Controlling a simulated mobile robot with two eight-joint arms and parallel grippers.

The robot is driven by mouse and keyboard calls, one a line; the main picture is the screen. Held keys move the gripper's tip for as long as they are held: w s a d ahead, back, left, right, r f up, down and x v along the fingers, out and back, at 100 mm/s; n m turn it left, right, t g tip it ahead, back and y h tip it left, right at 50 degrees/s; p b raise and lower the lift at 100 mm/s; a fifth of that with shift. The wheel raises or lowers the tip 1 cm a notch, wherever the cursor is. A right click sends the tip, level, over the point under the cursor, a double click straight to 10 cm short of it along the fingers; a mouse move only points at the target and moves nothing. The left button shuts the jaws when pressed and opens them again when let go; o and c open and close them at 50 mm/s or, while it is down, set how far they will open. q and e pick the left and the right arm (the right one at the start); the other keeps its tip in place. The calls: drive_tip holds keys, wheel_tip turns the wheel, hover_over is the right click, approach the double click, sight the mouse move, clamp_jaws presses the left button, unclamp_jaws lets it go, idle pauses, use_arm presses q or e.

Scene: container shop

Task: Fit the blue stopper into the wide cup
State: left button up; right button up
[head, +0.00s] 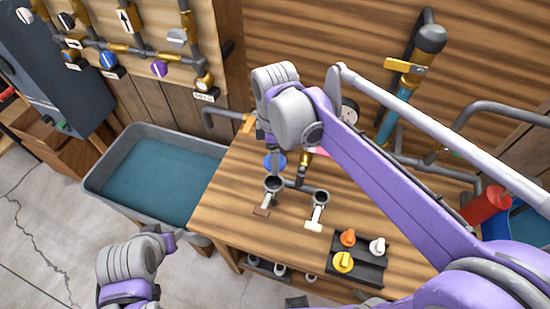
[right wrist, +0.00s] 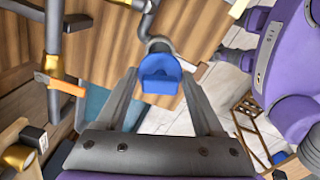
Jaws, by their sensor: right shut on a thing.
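The blue stopper (head: 281,163) is between the fingers of my right gripper (head: 273,150), and it also shows in the right wrist view (right wrist: 160,76). The gripper is shut on it. In the head view it appears just behind and above the left grey cup (head: 273,186); a grey rim (right wrist: 158,46) shows just past it in the right wrist view. I cannot tell whether they touch. A second grey cup (head: 321,198) stands to the right. Which cup is wider is unclear. My left gripper (head: 172,240) is low at the left, empty-looking, its jaws unclear.
A black tray (head: 373,267) holds orange, white and yellow stoppers at the bench's front right. A grey tub of water (head: 108,162) stands left of the wooden bench (head: 225,212). Pipes and valves line the wall behind. The bench's front left is clear.

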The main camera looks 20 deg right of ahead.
drive_tip(key=shift+w+a+r, duration=0.1)
drive_tip(key=shift+w+a, duration=0.2)
drive_tip(key=shift+w, duration=0.1)
drive_tip(key=shift+s+d+f+b, duration=0.15)
drive_tip(key=shift+s+f+b, duration=0.15)
drive_tip(key=shift+s+f, duration=0.35)
drive_tip(key=shift+f, duration=0.15)
drive_tip(key=f, duration=0.1)
drive_tip(key=f+b, duration=0.2)
drive_tip(key=shift+w+f, duration=0.25)
drive_tip(key=shift+s+f+b, duration=0.1)
drive_tip(key=shift+f+b, duration=0.25)
drive_tip(key=shift+f, duration=0.25)
use_arm(q)
drive_tip(key=f, duration=0.1)
drive_tip(key=s+f, duration=0.1)
drive_tip(key=f, duration=0.1)
drive_tip(key=s+f, duration=0.1)
drive_tip(key=f, duration=0.1)
drive_tip(key=shift+s+a, duration=0.15)
drive_tip(key=shift+s, duration=0.1)
use_arm(e)
drive_tip(key=shift+f, duration=0.25)
